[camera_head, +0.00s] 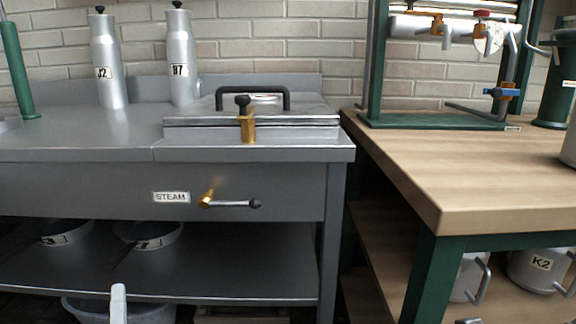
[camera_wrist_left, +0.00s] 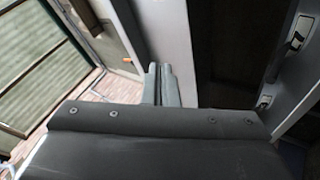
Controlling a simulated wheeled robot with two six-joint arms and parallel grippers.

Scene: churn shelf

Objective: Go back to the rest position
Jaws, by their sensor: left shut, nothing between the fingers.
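My left gripper (camera_head: 118,291) shows at the bottom left of the head view as a pale finger tip, low in front of the steel bench's lower shelf. In the left wrist view my left gripper (camera_wrist_left: 160,70) has its two grey fingers side by side, shut with nothing between them. Most of the left arm is outside the head view. My right gripper is in neither view.
A steel bench (camera_head: 75,140) with a STEAM valve lever (camera_head: 230,203) stands ahead. Metal bottles J2 (camera_head: 107,65) and J7 (camera_head: 181,60) and a handled lid (camera_head: 250,120) are on it. A wooden table (camera_head: 470,165) stands right; a grey tub (camera_head: 150,313) sits low.

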